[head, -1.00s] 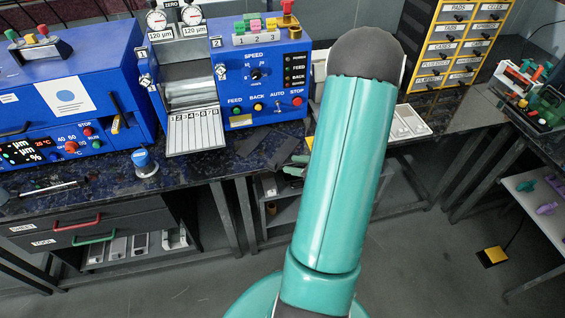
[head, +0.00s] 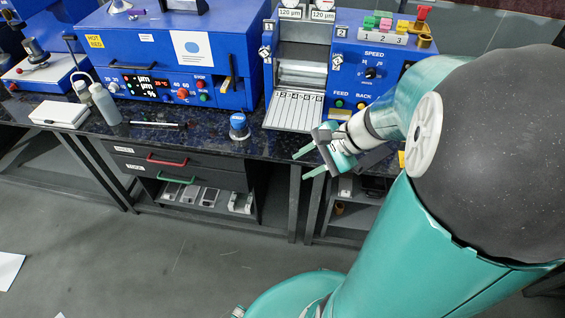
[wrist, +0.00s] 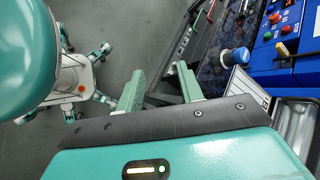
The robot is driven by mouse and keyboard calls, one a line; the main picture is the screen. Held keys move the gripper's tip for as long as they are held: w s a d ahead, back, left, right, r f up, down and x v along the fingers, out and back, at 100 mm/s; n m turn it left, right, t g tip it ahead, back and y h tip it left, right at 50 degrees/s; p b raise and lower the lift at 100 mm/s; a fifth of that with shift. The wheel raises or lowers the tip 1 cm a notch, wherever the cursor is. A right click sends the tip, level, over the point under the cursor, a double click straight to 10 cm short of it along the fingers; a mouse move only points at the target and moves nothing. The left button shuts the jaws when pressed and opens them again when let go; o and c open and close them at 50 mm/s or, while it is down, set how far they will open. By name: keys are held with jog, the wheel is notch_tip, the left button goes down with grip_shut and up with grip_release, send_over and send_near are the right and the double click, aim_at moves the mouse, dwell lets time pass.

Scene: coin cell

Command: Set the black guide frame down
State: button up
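My gripper (head: 301,165) hangs just in front of the bench edge in the head view, below and right of the white numbered tray (head: 293,111). Its two teal fingers stand apart, with nothing seen between them. The wrist view also shows my gripper (wrist: 160,70) with the fingers spread over the floor and the drawer front. I cannot make out the black guide frame for certain. A dark flat piece (head: 372,156) shows on the bench behind my gripper, partly hidden by my arm; I cannot tell whether it is the frame.
The blue roller machine (head: 372,75) and a blue heated machine (head: 185,60) stand along the bench. A blue-capped pot (head: 238,126) stands near the bench edge, with a pen (head: 160,125) to its left. White bottles (head: 105,103) stand further left.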

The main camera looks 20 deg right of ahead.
jog(key=s+a+r+n+t+h, duration=0.1)
jog(key=s+a+r+n+h, duration=0.5)
jog(key=n, duration=0.9)
jog(key=a+r+h, duration=0.1)
jog(key=a+r, duration=0.2)
jog(key=r, duration=0.2)
jog(key=shift+s+a+r, duration=0.2)
jog(key=shift+s+a, duration=0.05)
jog(key=shift+s, duration=0.05)
